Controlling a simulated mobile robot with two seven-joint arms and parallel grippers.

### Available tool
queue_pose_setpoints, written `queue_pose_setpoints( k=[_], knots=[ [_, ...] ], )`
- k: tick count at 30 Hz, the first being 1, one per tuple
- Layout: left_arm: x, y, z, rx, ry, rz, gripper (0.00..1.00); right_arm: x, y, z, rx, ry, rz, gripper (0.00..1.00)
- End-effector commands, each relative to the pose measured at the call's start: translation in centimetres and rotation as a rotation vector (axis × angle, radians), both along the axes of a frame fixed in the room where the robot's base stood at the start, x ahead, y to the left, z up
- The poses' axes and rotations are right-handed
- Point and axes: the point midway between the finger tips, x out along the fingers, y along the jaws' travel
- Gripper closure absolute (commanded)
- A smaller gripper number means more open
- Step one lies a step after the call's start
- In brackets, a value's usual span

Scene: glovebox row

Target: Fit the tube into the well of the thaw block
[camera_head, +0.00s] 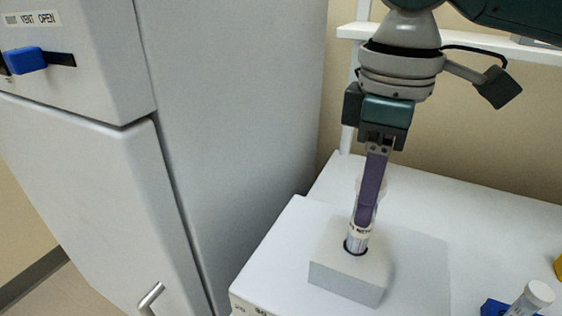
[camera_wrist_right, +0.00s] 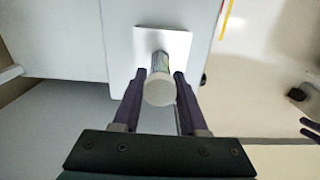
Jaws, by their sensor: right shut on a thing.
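My right gripper (camera_head: 368,205) is shut on the tube (camera_head: 358,236), a clear tube with a printed label and a pale cap. The cap of the tube (camera_wrist_right: 158,92) shows between the two purple fingers in the right wrist view. The thaw block (camera_head: 345,281) is a pale square block with one dark round well on top. The tube's lower end is at the well's mouth and seems to be inside it, leaning slightly. How deep it sits is hidden. Purple finger-like tips (camera_wrist_right: 308,127) at the wrist view's right edge look like my left gripper.
The block stands on a white slab (camera_head: 270,250) on a white bench (camera_head: 480,215). A second capped tube (camera_head: 531,297) in a blue holder (camera_head: 493,308) is at the lower right. A large grey cabinet (camera_head: 235,120) rises close on the left.

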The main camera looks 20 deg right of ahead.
Motion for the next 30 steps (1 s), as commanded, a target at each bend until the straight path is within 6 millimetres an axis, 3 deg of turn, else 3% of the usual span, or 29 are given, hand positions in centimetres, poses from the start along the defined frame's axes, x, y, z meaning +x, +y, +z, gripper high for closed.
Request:
queue_pose_setpoints(
  k=[8,20,21,28,30],
  knots=[
    [0.0,0.2,-0.1,0.006,-0.002,-0.003,0.5,-0.1,0.0,-4.0,0.0,0.003,0.001,1.0],
    [0.0,0.3,-0.1,0.011,-0.003,-0.007,0.5,-0.1,0.0,-4.5,-0.001,0.001,0.002,1.0],
    [0.0,0.3,-0.1,0.012,-0.003,-0.007,0.5,0.0,0.0,-4.6,0.0,0.0,0.002,0.57],
    [0.1,0.3,-0.1,0.011,-0.003,-0.006,0.5,0.0,0.0,-4.5,-0.001,0.001,0.002,0.31],
    [0.1,0.3,-0.1,0.011,-0.004,-0.006,0.5,0.0,0.0,-4.5,-0.001,0.001,0.001,0.28]
  ],
)
